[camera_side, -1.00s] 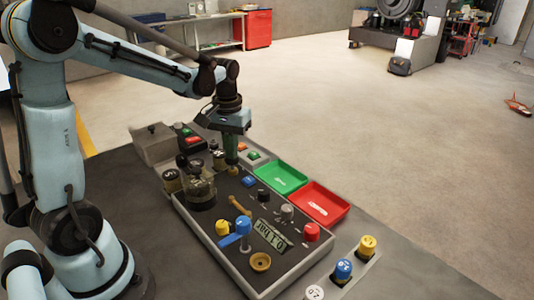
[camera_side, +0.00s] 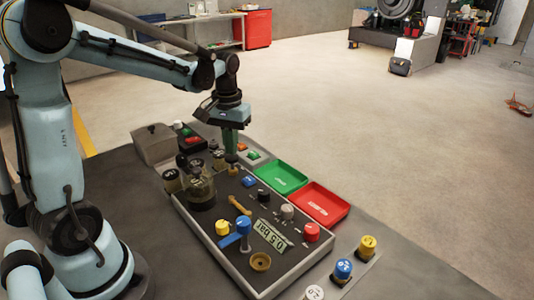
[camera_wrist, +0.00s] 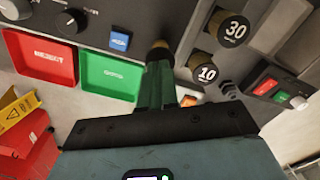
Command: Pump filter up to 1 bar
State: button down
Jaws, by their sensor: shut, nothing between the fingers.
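My gripper (camera_side: 231,154) is shut, its green fingers pointing down over the back part of the sloped control panel (camera_side: 235,262). Its tips are at a small brass-coloured knob with a dark top (camera_wrist: 158,50); I cannot tell whether they touch it. The knob also shows just below the fingers in the side view (camera_side: 232,170). A dark olive, glass-like filter bowl (camera_side: 201,192) stands on the panel left of the gripper. The panel's display (camera_side: 271,235) appears to read 0.5 bar.
A green tray (camera_side: 279,177) and a red tray (camera_side: 319,202) lie along the panel's right side. A blue button (camera_wrist: 119,40) and black round parts marked 10 (camera_wrist: 206,69) and 30 (camera_wrist: 232,29) are close to the fingers. A red knob (camera_side: 311,232) stands further forward.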

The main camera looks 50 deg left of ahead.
jog(key=shift+r, duration=0.25)
jog(key=shift+f, duration=0.1)
dwell(0.3)
jog(key=shift+f, duration=1.55)
jog(key=shift+r, duration=1.65)
jog(key=shift+f, duration=0.15)
jog(key=shift+r, duration=2.15)
